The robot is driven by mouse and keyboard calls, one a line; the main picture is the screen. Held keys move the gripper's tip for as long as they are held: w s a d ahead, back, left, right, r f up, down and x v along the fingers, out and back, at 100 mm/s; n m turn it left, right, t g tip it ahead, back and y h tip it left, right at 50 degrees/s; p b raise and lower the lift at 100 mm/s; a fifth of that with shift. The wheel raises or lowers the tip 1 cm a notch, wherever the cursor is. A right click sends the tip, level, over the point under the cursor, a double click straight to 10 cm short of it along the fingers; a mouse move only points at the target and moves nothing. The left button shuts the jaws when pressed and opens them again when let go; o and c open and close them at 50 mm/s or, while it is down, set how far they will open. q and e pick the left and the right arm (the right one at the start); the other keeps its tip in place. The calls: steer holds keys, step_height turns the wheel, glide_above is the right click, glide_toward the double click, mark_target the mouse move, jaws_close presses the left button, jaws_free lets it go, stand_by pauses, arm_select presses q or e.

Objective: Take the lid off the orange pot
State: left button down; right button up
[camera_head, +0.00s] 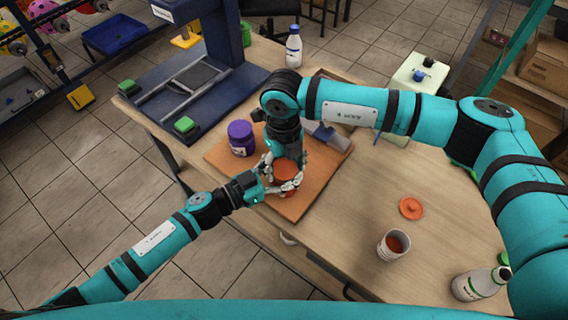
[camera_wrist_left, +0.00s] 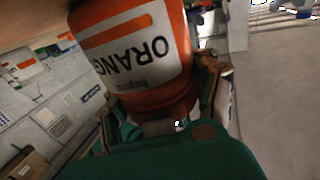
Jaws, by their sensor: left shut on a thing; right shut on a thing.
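The orange pot (camera_head: 287,180) stands on the brown board, largely hidden by my two grippers. In the left wrist view the pot (camera_wrist_left: 140,50) fills the upper middle, with a white label reading "ORANG". My left gripper (camera_head: 268,182) comes in from the left and is shut on the side of the pot; its fingers show on both sides of it in the wrist view. My right gripper (camera_head: 286,168) reaches down from above and is shut around the top of the pot, where the lid is. The fingers hide the lid, so I cannot tell whether it is loose.
A purple jar (camera_head: 241,138) stands behind left on the brown board (camera_head: 318,182). A blue press (camera_head: 190,95) is back left.

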steer(key=n, duration=0.3)
steer(key=shift+w+d, duration=0.1)
steer(key=shift+d, duration=0.05)
steer(key=o, duration=1.3)
steer(key=shift+w, duration=0.1)
steer(key=shift+c, duration=0.2)
